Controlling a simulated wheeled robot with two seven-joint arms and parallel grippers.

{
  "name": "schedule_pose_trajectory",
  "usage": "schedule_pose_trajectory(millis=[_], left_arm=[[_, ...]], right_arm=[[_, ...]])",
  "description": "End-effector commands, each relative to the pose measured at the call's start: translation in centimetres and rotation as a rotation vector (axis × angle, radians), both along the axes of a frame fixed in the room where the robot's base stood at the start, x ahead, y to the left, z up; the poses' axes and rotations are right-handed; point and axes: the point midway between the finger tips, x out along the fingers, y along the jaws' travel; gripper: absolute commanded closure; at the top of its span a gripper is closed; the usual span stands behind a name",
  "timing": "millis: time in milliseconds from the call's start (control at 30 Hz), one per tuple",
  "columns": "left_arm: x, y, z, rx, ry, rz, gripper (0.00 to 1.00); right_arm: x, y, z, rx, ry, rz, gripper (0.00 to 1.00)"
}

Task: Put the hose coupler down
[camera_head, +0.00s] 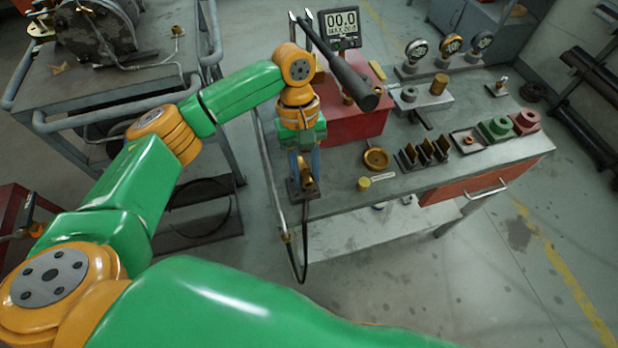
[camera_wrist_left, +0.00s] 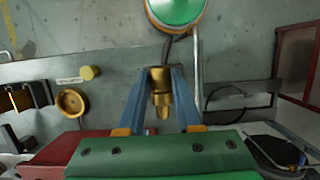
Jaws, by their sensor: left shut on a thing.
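My left gripper (camera_head: 305,172) points down over the near left corner of the workbench (camera_head: 345,204). Its blue fingers are shut on a brass hose coupler (camera_head: 306,184). In the left wrist view, the coupler (camera_wrist_left: 160,88) sits between the two fingertips (camera_wrist_left: 161,78). A dark plate (camera_head: 294,189) lies right at the coupler's lower end; I cannot tell whether the two touch. A black hose (camera_head: 304,240) hangs below the bench edge under the coupler. My right gripper is not in view.
A brass dish (camera_head: 376,158), a yellow cap (camera_head: 364,184) and a rack of dark plates (camera_head: 425,153) stand right of the gripper. A red box (camera_head: 352,126) with a display (camera_head: 340,24) stands behind it. A grey cart (camera_head: 85,112) is at left. Bare bench lies near the front edge.

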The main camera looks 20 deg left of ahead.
Motion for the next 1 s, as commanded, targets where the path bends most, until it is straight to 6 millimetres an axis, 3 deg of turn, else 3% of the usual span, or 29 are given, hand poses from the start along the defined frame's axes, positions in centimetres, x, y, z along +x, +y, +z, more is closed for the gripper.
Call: schedule_pose_trajectory(millis=[233,933,967,1000], left_arm=[[0.4,-0.3,-3.7,0.002,0.0,-0.002,1.0],[0.2,-0.3,-5.3,0.003,0.006,-0.003,1.0],[0.2,-0.3,-5.3,0.003,0.007,-0.003,0.61],[0.2,-0.3,-5.4,0.004,0.007,-0.003,0.5]], right_arm=[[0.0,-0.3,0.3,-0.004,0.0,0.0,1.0],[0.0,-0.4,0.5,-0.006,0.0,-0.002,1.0],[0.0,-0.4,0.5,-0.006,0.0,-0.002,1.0],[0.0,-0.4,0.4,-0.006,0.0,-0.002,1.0]])
